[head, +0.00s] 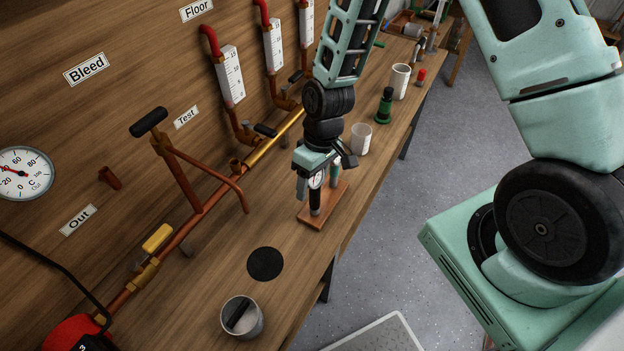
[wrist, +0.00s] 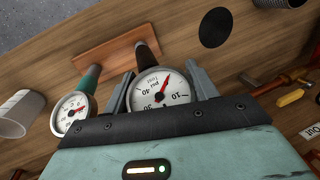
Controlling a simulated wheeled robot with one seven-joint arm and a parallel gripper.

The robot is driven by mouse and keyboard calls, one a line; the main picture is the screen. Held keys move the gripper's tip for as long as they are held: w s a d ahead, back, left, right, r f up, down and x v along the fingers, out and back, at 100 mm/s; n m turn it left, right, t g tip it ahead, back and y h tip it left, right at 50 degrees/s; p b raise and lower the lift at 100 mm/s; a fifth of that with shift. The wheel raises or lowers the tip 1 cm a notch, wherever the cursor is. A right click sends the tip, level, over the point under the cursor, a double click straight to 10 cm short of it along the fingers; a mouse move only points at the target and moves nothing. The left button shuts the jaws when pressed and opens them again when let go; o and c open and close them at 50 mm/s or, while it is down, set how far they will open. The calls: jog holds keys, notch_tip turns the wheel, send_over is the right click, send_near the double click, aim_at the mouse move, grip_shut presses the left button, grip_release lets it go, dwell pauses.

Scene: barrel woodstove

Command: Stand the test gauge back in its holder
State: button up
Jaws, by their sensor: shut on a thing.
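My gripper (head: 316,176) is shut on the test gauge (wrist: 161,92), a round white dial marked psi and Test on a black stem. In the wrist view the dial sits between my two fingers (wrist: 160,78). In the head view the gauge's black stem (head: 314,200) points down at the wooden holder board (head: 323,211), its lower end at or just over the board. I cannot tell whether the stem is seated. The holder (wrist: 112,48) also bears a green-stemmed gauge (wrist: 72,112) with a °C dial, beside the test gauge.
A white cup (head: 361,139) stands just behind the holder, with a green bottle-like object (head: 384,105) beyond. A black disc (head: 265,264) and a metal cup (head: 242,317) are nearer on the bench. Copper pipes (head: 198,212) run along the left wall.

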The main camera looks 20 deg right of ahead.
jog(key=shift+f, duration=0.3)
jog(key=o, duration=1.4)
jog(key=shift+c, duration=0.2)
jog(key=shift+r, duration=0.2)
jog(key=shift+p+v, duration=2.35)
jog(key=shift+v, duration=0.6)
jog(key=b+v, duration=0.2)
jog(key=v, duration=1.5)
jog(key=shift+b, duration=0.4)
